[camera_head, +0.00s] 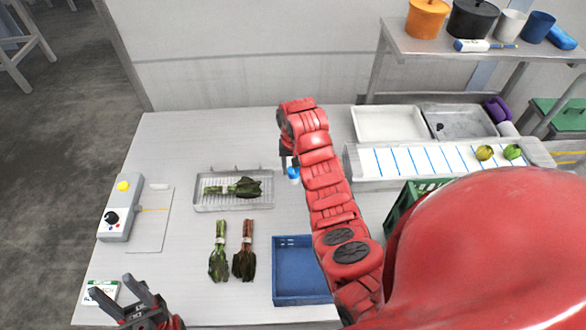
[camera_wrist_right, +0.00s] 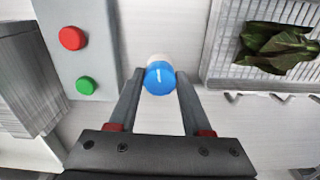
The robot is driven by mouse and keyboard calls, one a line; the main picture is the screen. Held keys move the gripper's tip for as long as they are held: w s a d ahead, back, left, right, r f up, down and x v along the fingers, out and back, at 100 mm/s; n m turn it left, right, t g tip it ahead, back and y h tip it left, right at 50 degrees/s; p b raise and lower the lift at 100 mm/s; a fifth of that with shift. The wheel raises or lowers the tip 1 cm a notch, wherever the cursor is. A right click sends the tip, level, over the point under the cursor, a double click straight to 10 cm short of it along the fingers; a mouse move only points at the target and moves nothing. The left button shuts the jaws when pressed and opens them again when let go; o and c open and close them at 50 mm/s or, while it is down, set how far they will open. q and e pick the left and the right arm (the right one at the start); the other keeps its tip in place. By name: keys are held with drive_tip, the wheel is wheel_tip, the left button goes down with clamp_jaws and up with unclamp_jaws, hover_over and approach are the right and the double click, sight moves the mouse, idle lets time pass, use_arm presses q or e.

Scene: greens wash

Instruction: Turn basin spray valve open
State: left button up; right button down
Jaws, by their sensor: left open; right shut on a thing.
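The spray valve's round blue knob (camera_wrist_right: 159,78) has a short white mark on top and a white part behind it. My right gripper (camera_wrist_right: 159,84) is shut on this knob, one finger on each side. In the head view the knob (camera_head: 293,173) shows small beside my red right arm, which hides much of the area around it. My right gripper (camera_head: 288,163) is there, partly hidden by the arm. My left gripper (camera_head: 133,289) is open and empty at the table's front left corner.
A wire rack (camera_head: 233,204) with greens lies left of the knob. Two bunches (camera_head: 219,262) lie in front of it, beside a blue tray (camera_head: 290,242). A grey box with red and green buttons (camera_wrist_right: 72,38) stands close to my right gripper. White and grey basins (camera_head: 390,110) stand behind.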

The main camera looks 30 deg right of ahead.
sight(294, 170)
drive_tip(key=n, duration=0.3)
drive_tip(key=shift+d+n, duration=0.1)
drive_tip(key=shift+n, duration=2)
drive_tip(key=shift+c, duration=1.7)
unclamp_jaws()
wheel_tip(294, 170, up, 7)
drive_tip(key=p, duration=0.5)
wheel_tip(294, 170, up, 10)
drive_tip(key=p, duration=0.2)
drive_tip(key=shift+r, duration=0.2)
